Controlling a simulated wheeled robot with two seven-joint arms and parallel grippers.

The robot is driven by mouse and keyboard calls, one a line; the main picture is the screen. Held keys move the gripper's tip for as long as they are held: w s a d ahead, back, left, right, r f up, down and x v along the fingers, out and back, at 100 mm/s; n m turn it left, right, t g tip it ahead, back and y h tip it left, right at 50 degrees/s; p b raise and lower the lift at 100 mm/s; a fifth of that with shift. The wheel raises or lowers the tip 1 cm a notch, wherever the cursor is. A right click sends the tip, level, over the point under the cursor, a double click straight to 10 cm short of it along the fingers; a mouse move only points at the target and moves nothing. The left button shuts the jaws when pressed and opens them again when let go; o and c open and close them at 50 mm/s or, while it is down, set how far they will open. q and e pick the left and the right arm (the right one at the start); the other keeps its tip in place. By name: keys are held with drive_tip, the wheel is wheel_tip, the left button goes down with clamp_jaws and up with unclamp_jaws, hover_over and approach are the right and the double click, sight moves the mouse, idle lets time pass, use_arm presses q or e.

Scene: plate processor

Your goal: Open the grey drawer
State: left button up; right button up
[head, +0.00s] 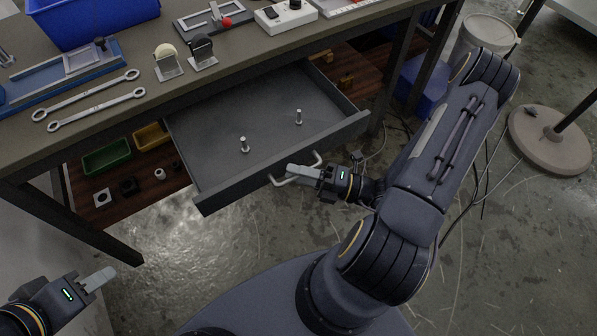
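The grey drawer (220,128) is pulled out from under the workbench, and two metal pegs (244,145) stand on its floor. Its light handle (280,181) is on the front panel. My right gripper (291,174) is at the handle, its fingers overlapping the bar; whether they are closed around it is too small to tell. My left gripper (104,277) is at the lower left, apart from the drawer and over the floor. Its fingers appear together with nothing between them.
The workbench (50,163) carries a blue bin (88,18), two wrenches (97,107) and several tools. A shelf below holds a green bin (106,157) and a yellow bin (151,136). A round stand base (551,140) and loose cables are at right.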

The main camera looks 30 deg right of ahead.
drive_tip(key=shift+d, duration=0.1)
drive_tip(key=v, duration=0.7)
drive_tip(key=shift+s+d+p, duration=0.25)
drive_tip(key=shift+s+p, duration=0.1)
drive_tip(key=shift+p, duration=0.1)
